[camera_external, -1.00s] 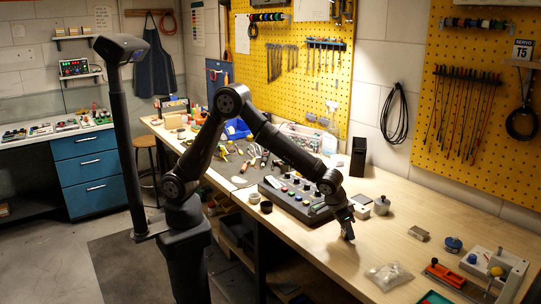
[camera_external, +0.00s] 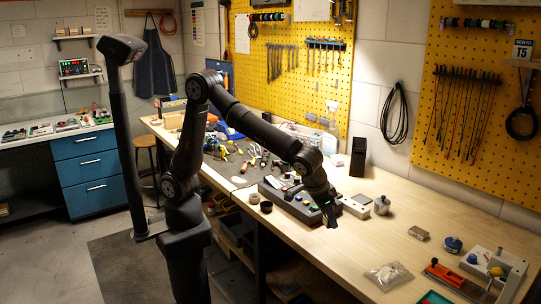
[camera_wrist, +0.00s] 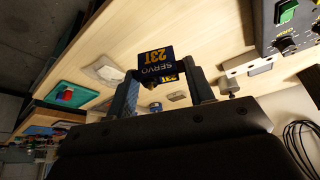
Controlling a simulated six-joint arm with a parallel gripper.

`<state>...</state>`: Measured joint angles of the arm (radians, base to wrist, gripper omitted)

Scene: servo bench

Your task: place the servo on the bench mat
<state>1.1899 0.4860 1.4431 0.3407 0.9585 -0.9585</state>
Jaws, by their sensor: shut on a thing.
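My gripper (camera_external: 328,208) is over the wooden bench at the right end of the black control box. In the external view the servo is a small dark shape (camera_external: 331,221) at the gripper's tip, clear of the bench top as far as I can tell. The dark grey bench mat (camera_external: 232,172) lies farther back to the left, with several hand tools on it.
The control box (camera_external: 285,200) with knobs lies between my gripper and the mat. A clear bag (camera_external: 388,276) and a fixture (camera_external: 495,265) are at the right.

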